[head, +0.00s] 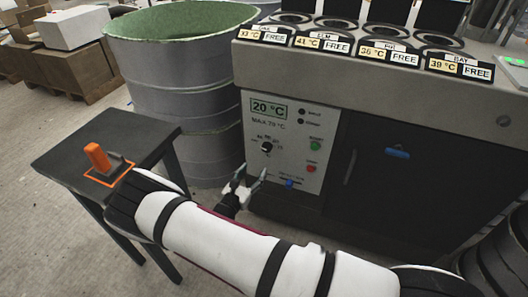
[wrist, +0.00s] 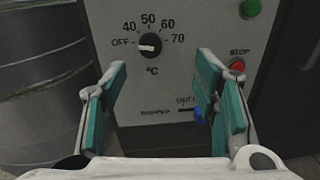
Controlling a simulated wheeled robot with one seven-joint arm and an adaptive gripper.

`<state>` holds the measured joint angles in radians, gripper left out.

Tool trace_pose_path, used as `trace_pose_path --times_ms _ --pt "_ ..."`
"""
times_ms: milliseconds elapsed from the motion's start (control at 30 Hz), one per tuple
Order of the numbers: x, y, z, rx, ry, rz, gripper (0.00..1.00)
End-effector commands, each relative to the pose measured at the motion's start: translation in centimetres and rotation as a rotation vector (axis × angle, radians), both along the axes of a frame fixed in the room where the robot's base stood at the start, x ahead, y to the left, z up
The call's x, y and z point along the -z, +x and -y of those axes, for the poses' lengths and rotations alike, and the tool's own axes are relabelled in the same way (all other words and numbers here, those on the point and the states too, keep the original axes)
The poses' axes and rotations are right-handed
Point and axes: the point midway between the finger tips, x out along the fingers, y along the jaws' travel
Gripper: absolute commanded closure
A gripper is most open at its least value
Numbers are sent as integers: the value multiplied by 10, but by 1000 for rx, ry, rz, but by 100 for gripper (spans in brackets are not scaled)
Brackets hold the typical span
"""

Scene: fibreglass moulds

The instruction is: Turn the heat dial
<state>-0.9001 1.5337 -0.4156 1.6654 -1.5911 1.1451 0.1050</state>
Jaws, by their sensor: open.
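The heat dial (head: 267,147) is a round black knob on the pale control panel (head: 285,128) of the grey machine. In the wrist view the dial (wrist: 150,46) has a white mark on its face and a scale around it reading OFF, 40, 50, 60, 70; the mark lies roughly level, toward the OFF side. My gripper (head: 252,181) is open and empty, in front of the panel and below the dial. In the wrist view its teal-padded fingers (wrist: 160,68) stand wide apart, with the dial ahead between them and apart from both.
A display (head: 268,109) reads 20 °C. A green button (head: 316,146), a red stop button (head: 311,169) and a blue slider knob (head: 289,183) sit near the dial. A grey drum (head: 180,85) stands left of the panel. A dark table (head: 75,150) holds an orange-handled object (head: 98,157).

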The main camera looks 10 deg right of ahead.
Motion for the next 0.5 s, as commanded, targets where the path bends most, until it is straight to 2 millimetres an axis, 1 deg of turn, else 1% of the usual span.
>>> trace_pose_path --times_ms 33,100,233,367,500 --pt "9 0 -3 -28 -21 -9 45" --pt "16 1 -6 -51 -38 -16 45" --pt "20 6 -6 -66 -46 -20 45" --pt "20 17 4 -63 -45 -19 45" --pt "20 39 20 -61 -45 -19 45"
